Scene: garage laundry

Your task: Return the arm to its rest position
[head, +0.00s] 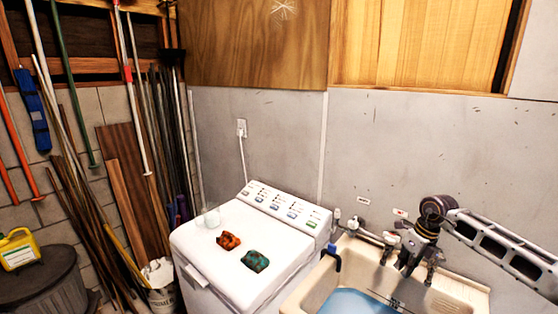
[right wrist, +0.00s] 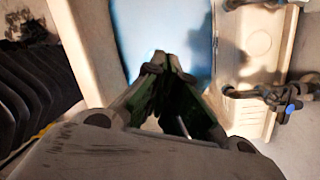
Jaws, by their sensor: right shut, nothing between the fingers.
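My right arm reaches in from the right in the head view. Its right gripper (head: 417,264) points down over the sink (head: 460,295), in front of the grey wall. In the right wrist view my right gripper (right wrist: 167,62) has its fingers meeting at the tips, shut with nothing between them. The blue surface in the sink (right wrist: 185,35) shows beyond the fingertips. My left gripper is in neither view.
A white washing machine (head: 205,245) stands left of the sink, with an orange cloth (head: 228,241), a teal cloth (head: 255,261) and a clear glass (head: 211,216) on top. A faucet (head: 365,230) is close to my right gripper. Poles and boards lean at the left.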

